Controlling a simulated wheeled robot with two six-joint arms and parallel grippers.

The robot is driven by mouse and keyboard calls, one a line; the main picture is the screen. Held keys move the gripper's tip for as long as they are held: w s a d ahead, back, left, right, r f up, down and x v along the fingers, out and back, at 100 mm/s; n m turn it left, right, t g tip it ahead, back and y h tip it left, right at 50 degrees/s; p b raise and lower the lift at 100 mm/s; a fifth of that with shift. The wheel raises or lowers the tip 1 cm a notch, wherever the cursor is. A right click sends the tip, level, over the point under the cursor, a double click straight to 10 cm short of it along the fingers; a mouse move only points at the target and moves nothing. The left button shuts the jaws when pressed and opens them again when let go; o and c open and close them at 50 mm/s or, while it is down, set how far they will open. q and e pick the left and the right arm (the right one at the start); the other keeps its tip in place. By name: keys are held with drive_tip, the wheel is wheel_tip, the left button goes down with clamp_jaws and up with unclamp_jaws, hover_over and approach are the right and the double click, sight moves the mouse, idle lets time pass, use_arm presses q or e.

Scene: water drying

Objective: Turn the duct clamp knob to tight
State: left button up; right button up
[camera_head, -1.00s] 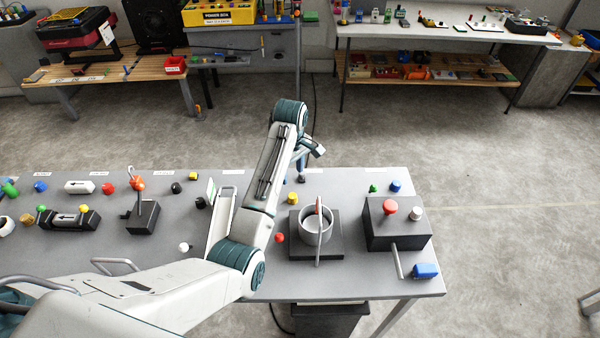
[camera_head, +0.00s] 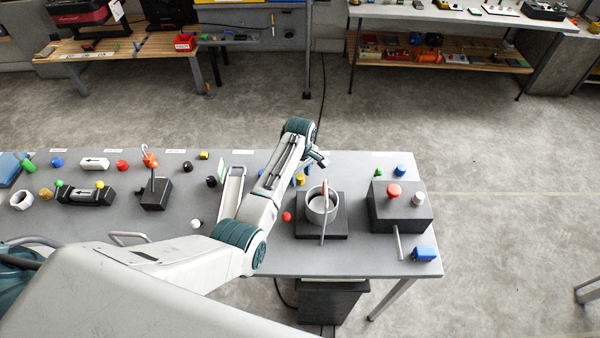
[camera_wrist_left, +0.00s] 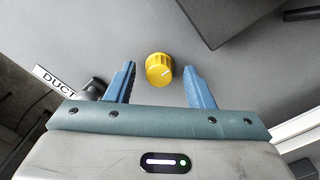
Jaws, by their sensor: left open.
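A yellow knob (camera_wrist_left: 159,70) with a ribbed side and a pale pointer line on its face stands on the grey bench top. It sits in the gap between the blue fingers of my left gripper (camera_wrist_left: 160,84), slightly beyond the fingertips' middle. The fingers are open, with clear space on both sides of the knob. A white label reading DUCT (camera_wrist_left: 55,82) lies to the left. In the head view the yellow knob (camera_head: 300,180) is partly hidden by my left gripper (camera_head: 309,172). My right gripper is not in view.
A dark round part (camera_wrist_left: 95,88) lies near the left finger. A grey cup-like ring on a dark plate (camera_head: 320,231) stands just right of the gripper, with a dark box (camera_head: 402,216) further right. A red ball-like knob (camera_head: 286,216) is nearby.

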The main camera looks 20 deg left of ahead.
use_arm(q)
drive_tip(key=c, duration=1)
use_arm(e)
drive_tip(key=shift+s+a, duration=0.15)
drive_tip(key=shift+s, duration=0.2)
